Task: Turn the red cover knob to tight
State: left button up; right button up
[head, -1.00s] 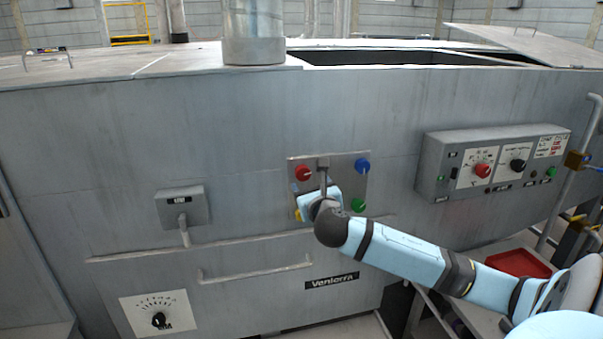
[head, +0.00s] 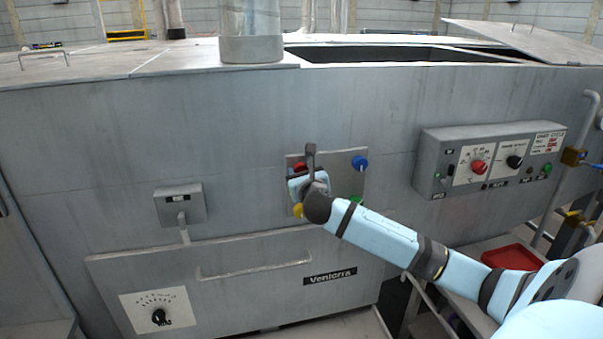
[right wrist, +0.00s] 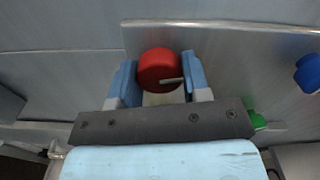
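The red cover knob (head: 299,167) is at the upper left of a small metal plate on the machine front, partly hidden by my right gripper in the head view. In the right wrist view the red knob (right wrist: 157,68) appears between the two blue fingers, with a pale pointer mark toward its lower right. My right gripper (right wrist: 160,78) is open, one finger on each side of the knob; I cannot tell whether they touch it. It also shows in the head view (head: 306,181), in front of the plate. My left gripper is out of view.
The plate also carries a blue knob (head: 360,162), a green knob (head: 355,199) and a yellow knob (head: 298,210). A grey control box (head: 433,166) is mounted to the right and a smaller box (head: 180,204) to the left. A handle bar (head: 255,270) runs below.

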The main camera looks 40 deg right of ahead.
dwell(0.3)
jog(key=shift+m+p, duration=0.3)
jog(key=shift+m, duration=0.5)
jog(key=shift+m+p, duration=0.3)
jog(key=shift+m, duration=0.9)
jog(key=m, duration=0.4)
jog(key=shift+p, duration=0.3)
jog(key=m, duration=0.5)
jog(key=shift+m, duration=0.4)
jog(key=shift+r+m, duration=0.1)
jog(key=shift+m, duration=2.2)
